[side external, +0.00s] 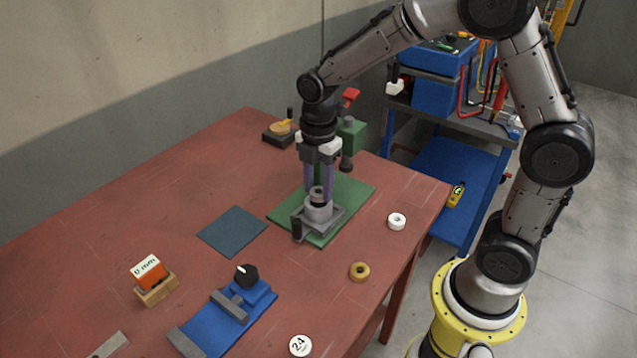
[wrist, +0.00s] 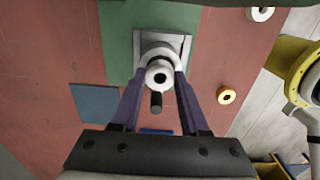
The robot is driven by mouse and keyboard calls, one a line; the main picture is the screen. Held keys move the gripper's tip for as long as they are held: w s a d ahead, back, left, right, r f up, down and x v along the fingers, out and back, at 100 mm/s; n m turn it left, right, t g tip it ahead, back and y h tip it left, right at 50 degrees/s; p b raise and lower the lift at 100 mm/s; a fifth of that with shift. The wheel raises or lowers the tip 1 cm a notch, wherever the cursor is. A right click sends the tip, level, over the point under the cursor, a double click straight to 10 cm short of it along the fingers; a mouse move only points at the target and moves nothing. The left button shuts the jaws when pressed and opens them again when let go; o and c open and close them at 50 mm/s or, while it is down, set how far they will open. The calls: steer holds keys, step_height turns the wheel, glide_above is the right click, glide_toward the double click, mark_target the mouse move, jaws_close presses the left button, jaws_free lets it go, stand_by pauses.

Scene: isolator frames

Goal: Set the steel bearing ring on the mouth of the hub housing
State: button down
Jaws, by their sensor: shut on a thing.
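The steel bearing ring (side external: 317,191) is grey with a dark hole and sits between the purple fingers of my gripper (side external: 318,188). My gripper is shut on the ring. In the wrist view the ring (wrist: 159,67) shows between the fingertips of my gripper (wrist: 160,76). The hub housing (side external: 319,213) is a grey round body on a square flange, standing on a green mat. The ring is directly above or at its mouth; whether they touch cannot be told. In the wrist view the ring hides part of the housing (wrist: 160,42).
The green mat (side external: 357,195) lies on the red table (side external: 190,190). A dark handle (side external: 296,229) stands at the housing's front left. A white ring (side external: 397,221) and a brass ring (side external: 359,271) lie to the right. A blue fixture (side external: 205,335) stands in front; a teal pad (side external: 232,231) lies left.

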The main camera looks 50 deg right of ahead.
mark_target(319, 191)
steer(key=shift+f, duration=0.75)
steer(key=shift+c, duration=1.7)
jaws_free()
step_height(319, 191, up, 14)
